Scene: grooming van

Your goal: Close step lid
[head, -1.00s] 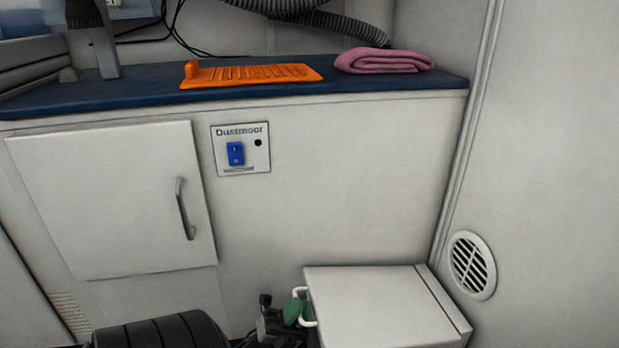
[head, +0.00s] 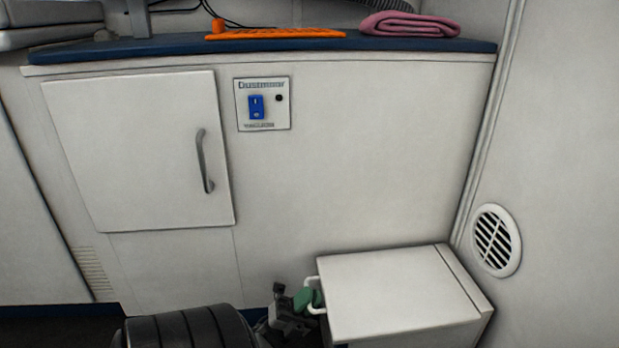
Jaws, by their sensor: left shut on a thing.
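The step (head: 461,318) is a white box at the lower right, against the back panel and near the right wall. Its flat white lid (head: 390,298) lies level on top, and I see no gap under it from here. A white loop handle (head: 313,283) sticks out at the lid's left edge. My left gripper (head: 308,299), with green finger pads, is shut on this handle. The lower front of the step is cut off by the picture's bottom edge. My right gripper is not in view.
A white cupboard door (head: 140,155) with a grey handle is shut at the left. A blue switch (head: 257,107) sits on the panel. An orange mat (head: 275,34) and a folded pink towel (head: 410,24) lie on the blue counter. A round vent (head: 496,241) is on the right wall.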

